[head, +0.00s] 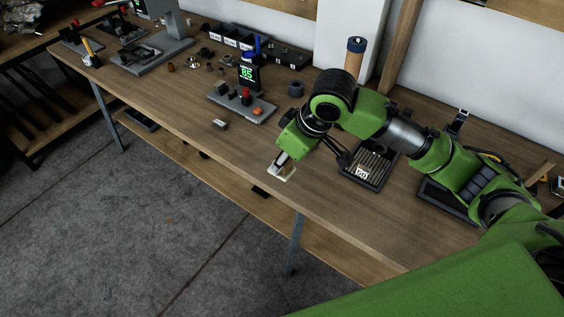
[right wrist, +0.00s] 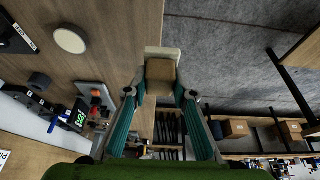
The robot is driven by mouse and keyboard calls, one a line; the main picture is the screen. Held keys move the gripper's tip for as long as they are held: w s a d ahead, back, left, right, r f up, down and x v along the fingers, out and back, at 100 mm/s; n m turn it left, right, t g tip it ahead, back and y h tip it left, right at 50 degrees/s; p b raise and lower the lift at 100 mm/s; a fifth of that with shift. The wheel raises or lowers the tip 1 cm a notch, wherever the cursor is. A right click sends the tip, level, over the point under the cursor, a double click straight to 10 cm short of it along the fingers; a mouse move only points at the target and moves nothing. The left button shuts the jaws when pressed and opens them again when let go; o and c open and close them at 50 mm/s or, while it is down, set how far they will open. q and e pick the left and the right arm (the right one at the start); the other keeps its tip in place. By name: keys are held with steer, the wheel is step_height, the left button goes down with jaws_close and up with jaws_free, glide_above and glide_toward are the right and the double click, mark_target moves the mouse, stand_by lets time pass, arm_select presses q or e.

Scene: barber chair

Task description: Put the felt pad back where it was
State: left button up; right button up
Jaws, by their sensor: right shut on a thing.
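My right gripper (head: 282,160) reaches down over the front part of the workbench, and its teal fingers also show in the right wrist view (right wrist: 160,94). It is shut on a small pale thing with a tan side and a cream edge, which looks like the felt pad (right wrist: 162,70); in the head view the pad (head: 287,173) is a cream patch at the fingertips. The pad is partly hidden by the fingers in the head view. I cannot tell whether it touches the bench. My left gripper is not in view.
A cream round disc (right wrist: 70,40) lies on the bench in the right wrist view. A dark tray (head: 352,178) is right of the gripper. A device with a green display (head: 247,74) and a grey fixture (head: 243,107) are left. A small metal part (head: 220,123) lies nearby.

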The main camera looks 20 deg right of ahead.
steer(key=w+d+f, duration=0.1)
steer(key=w+f, duration=0.1)
steer(key=w+d+f, duration=0.1)
steer(key=w+f, duration=0.2)
steer(key=w+d+f+p, duration=0.1)
steer(key=w+f, duration=0.1)
steer(key=w, duration=0.1)
steer(key=shift+w+d+f, duration=0.1)
steer(key=shift+w+f, duration=0.05)
steer(key=shift+f, duration=0.05)
step_height(320, 180, down, 3)
steer(key=shift+w+d+f+p, duration=0.1)
steer(key=shift+w+p, duration=0.05)
steer(key=shift+p, duration=0.35)
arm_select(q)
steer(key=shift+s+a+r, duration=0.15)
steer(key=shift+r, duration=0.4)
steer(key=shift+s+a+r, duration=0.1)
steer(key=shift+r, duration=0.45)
arm_select(e)
steer(key=shift+f, duration=0.15)
steer(key=shift+f, duration=0.2)
steer(key=o, duration=1)
